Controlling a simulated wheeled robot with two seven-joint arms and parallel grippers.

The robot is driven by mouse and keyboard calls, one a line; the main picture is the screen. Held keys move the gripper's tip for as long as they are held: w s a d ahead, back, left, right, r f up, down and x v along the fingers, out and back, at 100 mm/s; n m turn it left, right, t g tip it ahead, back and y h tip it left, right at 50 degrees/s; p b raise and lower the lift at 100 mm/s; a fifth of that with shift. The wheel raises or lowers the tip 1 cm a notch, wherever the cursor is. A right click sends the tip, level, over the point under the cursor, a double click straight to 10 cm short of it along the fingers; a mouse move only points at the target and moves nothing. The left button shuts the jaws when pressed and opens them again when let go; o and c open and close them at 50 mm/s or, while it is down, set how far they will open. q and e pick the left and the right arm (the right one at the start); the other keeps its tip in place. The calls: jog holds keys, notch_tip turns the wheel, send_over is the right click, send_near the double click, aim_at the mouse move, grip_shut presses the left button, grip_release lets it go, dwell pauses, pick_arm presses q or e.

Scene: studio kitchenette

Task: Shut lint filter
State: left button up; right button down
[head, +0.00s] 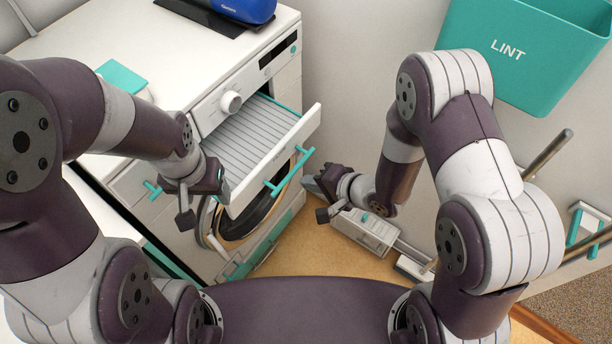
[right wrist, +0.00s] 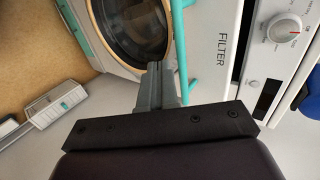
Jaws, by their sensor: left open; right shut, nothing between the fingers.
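The lint filter (head: 250,143) is a white drawer with a grey slatted inside, pulled out of the front of the white dryer (head: 228,42). Its front has a teal bar handle (head: 290,172); in the right wrist view the front (right wrist: 222,50) reads FILTER, with the handle (right wrist: 182,60) beside it. My left gripper (head: 203,197) is open and empty, close to the left end of the drawer front; contact cannot be told. My right gripper (head: 320,197) is shut and empty, below and right of the handle; in the right wrist view its fingertips (right wrist: 156,78) appear near the handle.
The dryer's round door (head: 245,220) is below the drawer. A teal LINT bin (head: 525,50) hangs on the wall at upper right. A grey-white floor appliance (head: 362,233) lies beneath my right gripper. A blue object (head: 245,8) sits on top of the dryer.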

jog(key=shift+w+a+r, duration=0.2)
jog(key=shift+w+a, duration=0.25)
jog(key=shift+a, duration=0.25)
jog(key=p, duration=0.2)
send_near(242, 145)
jog(key=x, duration=0.5)
